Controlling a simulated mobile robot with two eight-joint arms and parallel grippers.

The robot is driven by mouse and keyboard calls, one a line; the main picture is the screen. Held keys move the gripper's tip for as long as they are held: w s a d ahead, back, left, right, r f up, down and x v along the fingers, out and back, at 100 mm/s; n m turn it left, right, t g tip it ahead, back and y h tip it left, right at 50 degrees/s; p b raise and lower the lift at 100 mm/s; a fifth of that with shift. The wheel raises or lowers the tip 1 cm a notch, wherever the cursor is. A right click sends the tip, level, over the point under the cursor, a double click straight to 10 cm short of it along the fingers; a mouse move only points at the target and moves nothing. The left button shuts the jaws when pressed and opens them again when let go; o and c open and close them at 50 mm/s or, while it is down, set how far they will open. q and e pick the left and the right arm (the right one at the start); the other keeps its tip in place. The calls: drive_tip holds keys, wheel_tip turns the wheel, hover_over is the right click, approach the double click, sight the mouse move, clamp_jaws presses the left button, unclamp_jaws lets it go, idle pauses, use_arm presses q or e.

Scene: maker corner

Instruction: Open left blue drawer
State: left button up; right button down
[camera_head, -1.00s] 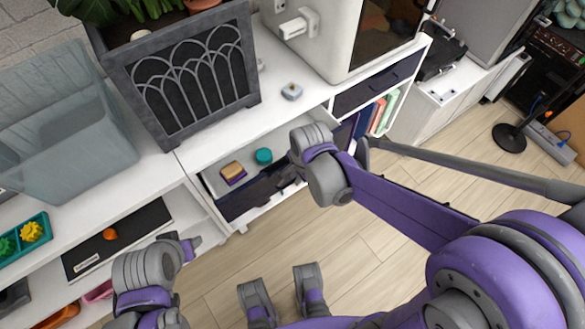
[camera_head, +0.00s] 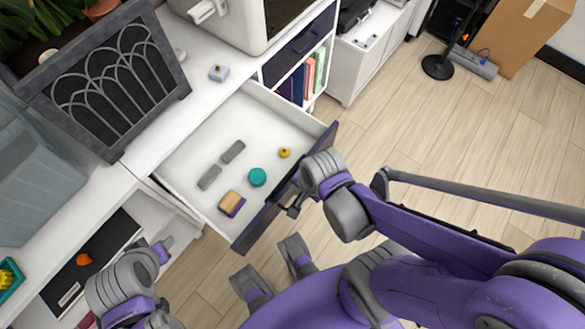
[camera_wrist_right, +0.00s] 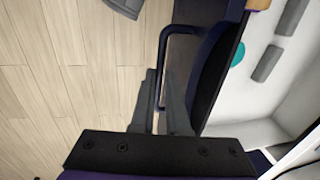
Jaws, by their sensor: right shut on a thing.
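The blue drawer stands pulled well out of the white cabinet in the head view. Its dark blue front (camera_head: 258,225) faces the floor side, and its white inside (camera_head: 195,160) is exposed. My right gripper (camera_head: 292,204) is at the drawer's front, shut on its handle. In the right wrist view the dark bar handle (camera_wrist_right: 181,31) runs to between the fingers (camera_wrist_right: 160,100), with the drawer front (camera_wrist_right: 215,75) beside them. My left gripper (camera_head: 163,246) is at lower left, away from the drawer; its finger opening is unclear.
The drawer holds two grey blocks (camera_head: 233,152), a teal round piece (camera_head: 257,177), a tan and purple block (camera_head: 231,203) and a small yellow piece (camera_head: 285,153). A planter (camera_head: 120,80) and a small grey item (camera_head: 219,73) stand on the cabinet top. Wooden floor (camera_head: 430,130) lies clear at right.

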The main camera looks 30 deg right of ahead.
drive_tip(key=shift+s+d, duration=0.1)
drive_tip(key=shift+s, duration=0.1)
drive_tip(key=c, duration=0.9)
unclamp_jaws()
drive_tip(key=r+p, duration=0.2)
drive_tip(key=r, duration=0.1)
drive_tip(key=s+r+p, duration=0.1)
drive_tip(key=r+p, duration=0.1)
drive_tip(key=r, duration=0.2)
drive_tip(key=r+p, duration=0.2)
drive_tip(key=r, duration=0.1)
drive_tip(key=shift+s+d+r, duration=0.35)
drive_tip(key=shift+s, duration=0.05)
drive_tip(key=w+r+n+t, duration=0.1)
drive_tip(key=w+r+n, duration=0.1)
drive_tip(key=n, duration=0.2)
drive_tip(key=w+r+n+t, duration=0.1)
drive_tip(key=w+r+n, duration=0.1)
drive_tip(key=n, duration=0.3)
drive_tip(key=w+r+n+t+p, duration=0.1)
drive_tip(key=w+r+n, duration=0.2)
drive_tip(key=n, duration=0.1)
drive_tip(key=shift+w+a+r+n+h, duration=0.1)
drive_tip(key=shift+w+a+n+h, duration=0.15)
drive_tip(key=shift+a+n+h, duration=0.15)
